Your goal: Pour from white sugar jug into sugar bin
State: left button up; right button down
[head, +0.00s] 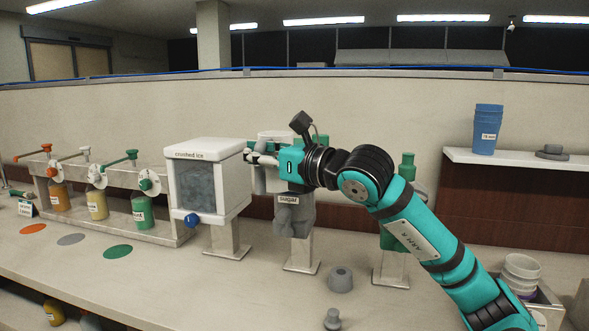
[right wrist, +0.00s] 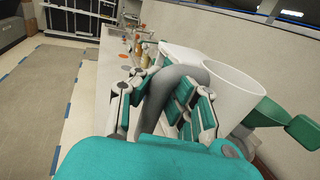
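The white sugar jug (right wrist: 235,92) shows at the right in the right wrist view, with its wide round mouth facing up and its contents not visible. Its grey curved handle (right wrist: 172,85) lies between the fingers of my right gripper (right wrist: 160,112), which look shut on it. In the head view my right gripper (head: 262,154) is in front of the jug (head: 273,137), which is mostly hidden. The grey sugar bin (head: 294,214), labelled "sugar", stands on a post just below the gripper. Its top is hidden by my gripper and wrist. My left gripper is not in view.
The crushed ice box (head: 206,186) stands close to the left of the sugar bin. A green dispenser (head: 390,238) is behind my right arm. A grey lid-like piece (head: 340,279) lies on the counter (head: 150,283). Blue cups (head: 487,130) stand on the right shelf.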

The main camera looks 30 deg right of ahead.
jog(key=shift+s+r, duration=0.1)
jog(key=shift+r, duration=0.2)
notch_tip(320, 180, up, 5)
jog(key=p, duration=0.4)
dwell(0.5)
dwell(0.5)
